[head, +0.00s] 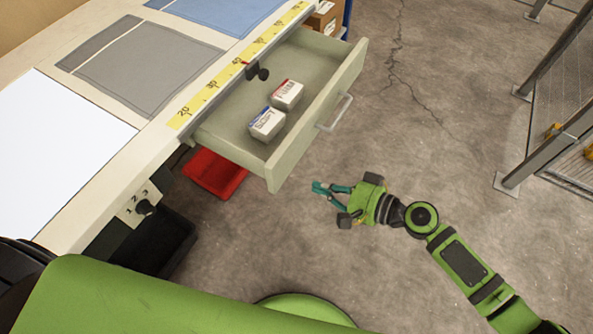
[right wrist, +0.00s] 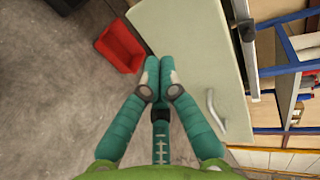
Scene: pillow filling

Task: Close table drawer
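The table drawer (head: 318,128) is pulled out from the worktable (head: 110,190) in the head view. It is pale green with a light bar handle (head: 338,112) on its front. Two small white boxes lie inside, one reading SOFT (head: 266,123) and one reading FIRM (head: 287,95). My right gripper (head: 321,188) is out in front of the drawer, apart from the handle. In the right wrist view its teal fingertips (right wrist: 161,78) are together with nothing seen between them. The drawer front (right wrist: 190,45) and handle (right wrist: 214,110) show beyond them. My left gripper is not in view.
A red bin (head: 214,173) sits below the drawer. Metal fencing (head: 545,95) stands at the right. The floor between is clear.

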